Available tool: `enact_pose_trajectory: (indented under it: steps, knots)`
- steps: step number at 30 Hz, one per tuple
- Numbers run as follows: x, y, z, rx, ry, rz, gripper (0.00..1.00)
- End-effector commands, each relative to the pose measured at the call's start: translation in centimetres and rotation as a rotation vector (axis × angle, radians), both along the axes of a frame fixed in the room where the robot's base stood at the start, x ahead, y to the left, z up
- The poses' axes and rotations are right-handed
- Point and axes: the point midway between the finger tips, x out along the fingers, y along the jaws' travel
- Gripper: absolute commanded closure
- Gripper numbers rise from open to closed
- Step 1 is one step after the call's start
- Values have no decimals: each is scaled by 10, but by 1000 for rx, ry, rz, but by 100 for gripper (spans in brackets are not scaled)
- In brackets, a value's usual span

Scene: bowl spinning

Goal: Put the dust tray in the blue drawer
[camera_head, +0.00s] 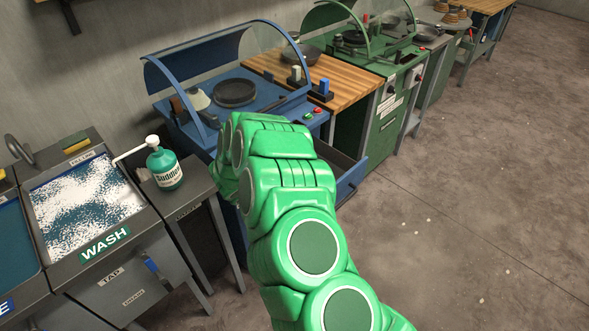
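My green arm reaches up from the bottom right towards the blue station (205,108). My gripper is hidden behind the arm's own links, so its state and anything in it do not show. A blue drawer (352,179) juts out from the front of the blue station, just right of my arm. It looks pulled open, with a dark inside partly covered by the arm. I cannot make out the dust tray.
Left are a wash basin (85,200) and a green soap bottle (164,166). Green stations stand behind.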

Motion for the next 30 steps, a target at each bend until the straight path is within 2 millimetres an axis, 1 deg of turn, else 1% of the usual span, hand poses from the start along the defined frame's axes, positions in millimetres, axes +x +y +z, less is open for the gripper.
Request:
enact_pose_trajectory:
  steps: [11, 12, 16, 26, 30]
  knots:
    - [0, 0, -6, 1, -1, 1, 100]
    - [0, 0, -6, 1, -1, 0, 84]
    - [0, 0, -6, 1, -1, 0, 64]
    - [0, 0, -5, 1, -1, 0, 64]
    - [0, 0, 2, 1, 0, 0, 64]
